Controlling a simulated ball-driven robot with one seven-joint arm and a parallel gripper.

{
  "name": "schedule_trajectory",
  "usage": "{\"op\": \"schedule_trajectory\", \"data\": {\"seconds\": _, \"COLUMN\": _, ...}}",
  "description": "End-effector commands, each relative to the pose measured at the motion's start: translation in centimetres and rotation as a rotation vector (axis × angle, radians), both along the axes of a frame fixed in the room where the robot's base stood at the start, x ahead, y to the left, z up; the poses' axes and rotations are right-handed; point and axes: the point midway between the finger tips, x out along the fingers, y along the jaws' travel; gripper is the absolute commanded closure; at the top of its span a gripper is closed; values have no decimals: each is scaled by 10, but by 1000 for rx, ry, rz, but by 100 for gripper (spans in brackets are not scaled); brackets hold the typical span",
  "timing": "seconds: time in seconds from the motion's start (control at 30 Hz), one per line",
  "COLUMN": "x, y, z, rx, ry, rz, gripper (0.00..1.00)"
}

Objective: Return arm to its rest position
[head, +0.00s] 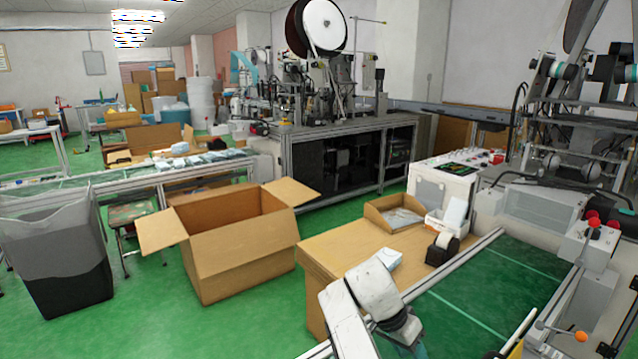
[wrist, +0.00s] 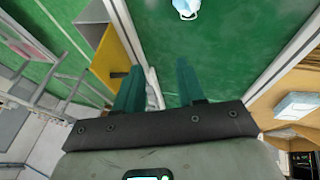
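My gripper (wrist: 161,68) shows in the wrist view with its two teal fingers apart and nothing between them. It is over the edge rail of a green belt. In the head view my white arm is bent at the bottom centre, and the fingertips are not clearly visible there. A pale blue mask (wrist: 186,8) lies on the green surface at the top of the wrist view, beyond the fingertips and apart from them.
A wooden table (head: 345,243) stands beside the green belt (head: 490,295), with a small blue-white pack (head: 389,258), a black dispenser (head: 442,250) and an open tray (head: 394,213). An open carton (head: 243,257) and a grey bin (head: 60,260) stand left. Machines line the back and right.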

Motion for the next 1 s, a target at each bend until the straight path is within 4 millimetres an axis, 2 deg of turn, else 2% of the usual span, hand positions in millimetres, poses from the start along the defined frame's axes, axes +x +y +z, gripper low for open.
{"op": "schedule_trajectory", "data": {"seconds": 0.27, "x": -25, "y": -16, "z": -28, "rx": 40, "ry": 30, "rz": 53, "gripper": 61}}
{"op": "schedule_trajectory", "data": {"seconds": 0.47, "x": -59, "y": -35, "z": -55, "rx": 90, "ry": 61, "rz": 121, "gripper": 61}}
{"op": "schedule_trajectory", "data": {"seconds": 0.57, "x": -88, "y": -47, "z": -72, "rx": 125, "ry": 80, "rz": 174, "gripper": 61}}
{"op": "schedule_trajectory", "data": {"seconds": 0.73, "x": -151, "y": -68, "z": -96, "rx": 194, "ry": 108, "rz": 290, "gripper": 61}}
{"op": "schedule_trajectory", "data": {"seconds": 0.87, "x": -203, "y": -80, "z": -104, "rx": 244, "ry": 122, "rz": 384, "gripper": 61}}
{"op": "schedule_trajectory", "data": {"seconds": 1.0, "x": -262, "y": -87, "z": -102, "rx": 294, "ry": 129, "rz": 492, "gripper": 61}}
